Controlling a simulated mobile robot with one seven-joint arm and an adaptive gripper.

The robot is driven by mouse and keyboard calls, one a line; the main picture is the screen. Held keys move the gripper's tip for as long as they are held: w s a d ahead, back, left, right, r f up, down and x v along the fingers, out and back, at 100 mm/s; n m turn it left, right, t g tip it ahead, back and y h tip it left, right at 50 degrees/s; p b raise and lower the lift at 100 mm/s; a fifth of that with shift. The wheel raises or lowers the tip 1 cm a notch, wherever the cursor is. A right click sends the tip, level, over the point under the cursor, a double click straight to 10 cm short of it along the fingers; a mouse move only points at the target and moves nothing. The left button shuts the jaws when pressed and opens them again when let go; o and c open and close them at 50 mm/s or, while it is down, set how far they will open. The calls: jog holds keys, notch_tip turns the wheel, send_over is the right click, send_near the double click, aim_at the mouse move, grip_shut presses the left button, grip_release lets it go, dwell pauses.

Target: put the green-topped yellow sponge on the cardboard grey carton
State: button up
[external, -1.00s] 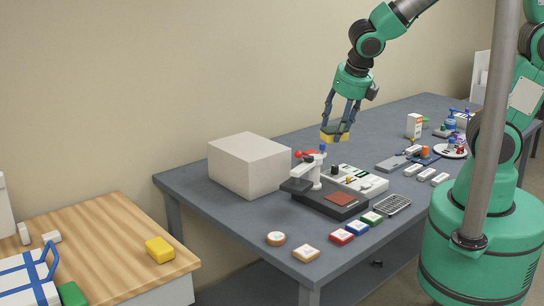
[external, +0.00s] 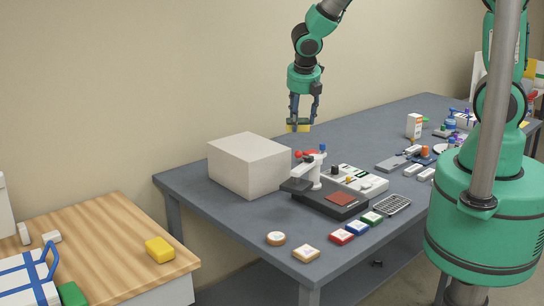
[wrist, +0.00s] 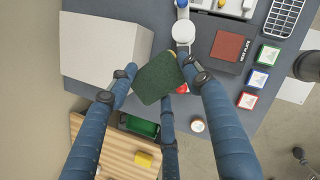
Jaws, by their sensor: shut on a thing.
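My gripper (external: 302,122) is shut on the green-topped yellow sponge (external: 297,128) and holds it in the air over the grey table. In the wrist view the sponge's dark green top (wrist: 157,79) shows between the fingers. The grey carton (external: 248,165) is a plain closed box at the table's left end, with a bare flat top. In the external view the sponge is above and to the right of the carton. In the wrist view the carton (wrist: 98,48) lies to the left of the sponge, apart from it or just below its edge.
A white and black press-like device (external: 318,185) stands right of the carton. Several coloured blocks (external: 357,228) lie along the front edge. A wooden table (external: 110,235) at lower left holds a yellow block (external: 160,250). The carton's top is clear.

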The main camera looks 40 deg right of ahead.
jog(key=shift+w+d+f+m+p, duration=0.2)
jog(key=shift+w+d+f+p, duration=0.15)
jog(key=shift+w, duration=0.25)
jog(key=shift+w+d+f+m+p, duration=0.2)
jog(key=shift+w+d+f+p, duration=0.1)
jog(key=shift+w, duration=0.3)
notch_tip(320, 180, down, 5)
jog(key=shift+f, duration=0.1)
jog(key=shift+c, duration=0.2)
jog(key=shift+w, duration=0.1)
jog(key=p, duration=0.2)
send_near(260, 148)
jog(key=shift+w+d+f, duration=0.35)
jog(key=shift+w+f, duration=0.1)
jog(key=shift+w, duration=0.25)
jog(key=shift+f, duration=0.1)
jog(key=shift+f+p, duration=0.4)
jog(key=shift+f, duration=1.25)
